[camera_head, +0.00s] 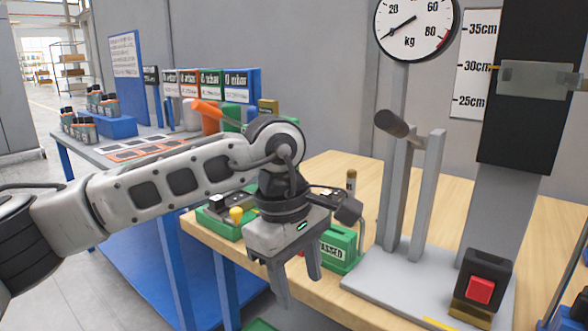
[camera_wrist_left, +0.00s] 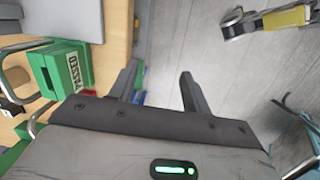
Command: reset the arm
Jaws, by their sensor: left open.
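My left gripper (camera_head: 297,283) hangs in the middle of the head view, pointing down in front of the wooden table's front edge. Its two fingers are apart with nothing between them. In the left wrist view the open fingers (camera_wrist_left: 160,88) show above the floor, and the table edge lies to their left. My left arm comes in from the left of the head view and hides part of the tables behind it. My right gripper is in neither view.
A green PASSED box (camera_head: 340,250) stands on the wooden table (camera_head: 345,170) just behind the gripper. A press stand with a red button (camera_head: 480,289) is to the right. A blue table (camera_head: 105,150) with several boxes stands at the back left. Floor (camera_wrist_left: 215,70) lies below the gripper.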

